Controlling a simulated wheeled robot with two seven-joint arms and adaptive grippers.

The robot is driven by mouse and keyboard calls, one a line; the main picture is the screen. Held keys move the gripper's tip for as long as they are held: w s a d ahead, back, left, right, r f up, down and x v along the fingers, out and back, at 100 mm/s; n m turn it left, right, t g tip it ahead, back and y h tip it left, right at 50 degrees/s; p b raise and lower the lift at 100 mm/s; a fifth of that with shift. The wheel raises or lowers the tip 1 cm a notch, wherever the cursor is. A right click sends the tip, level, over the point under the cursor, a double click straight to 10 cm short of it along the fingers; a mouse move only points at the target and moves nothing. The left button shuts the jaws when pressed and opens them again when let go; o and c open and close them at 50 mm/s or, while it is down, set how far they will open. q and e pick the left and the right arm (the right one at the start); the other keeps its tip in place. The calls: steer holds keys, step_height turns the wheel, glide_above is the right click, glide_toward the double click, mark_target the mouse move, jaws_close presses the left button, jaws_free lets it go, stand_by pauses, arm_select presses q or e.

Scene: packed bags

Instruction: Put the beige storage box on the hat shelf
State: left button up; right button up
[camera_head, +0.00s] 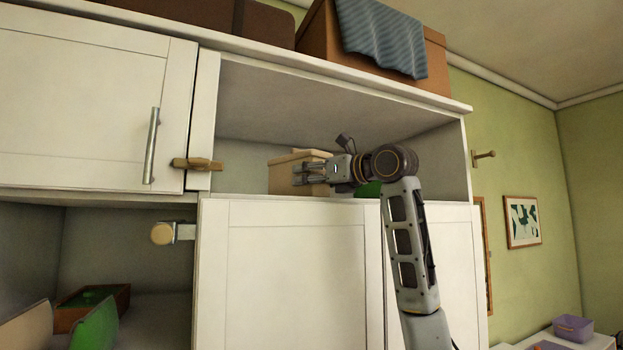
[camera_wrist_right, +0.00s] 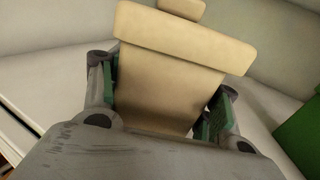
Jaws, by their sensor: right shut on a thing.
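The beige storage box (camera_head: 283,176) is inside the open upper compartment, the hat shelf (camera_head: 240,185), near its middle. My right gripper (camera_head: 308,173) reaches in from the right and is shut on the box. In the right wrist view the box (camera_wrist_right: 165,75) fills the middle, with its lid toward the top and a green-padded finger of my right gripper (camera_wrist_right: 163,100) on each side. The box looks close to the shelf floor; I cannot tell whether it touches. My left gripper does not show.
A green thing (camera_head: 369,188) is in the compartment behind my right wrist; it also shows at the right wrist view's right edge (camera_wrist_right: 301,140). A brown box (camera_head: 320,35) with a blue striped cloth (camera_head: 380,38) stands on top. A closed white door (camera_head: 80,95) is at left.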

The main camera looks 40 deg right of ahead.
steer(key=shift+f, duration=0.15)
steer(key=o, duration=1)
steer(key=shift+s+r, duration=0.15)
steer(key=shift+r, duration=0.05)
steer(key=s+d+b, duration=0.1)
steer(key=s+b, duration=0.1)
steer(key=s, duration=0.9)
steer(key=shift+s+b, duration=0.3)
steer(key=shift+s, duration=0.05)
steer(key=shift+f, duration=0.1)
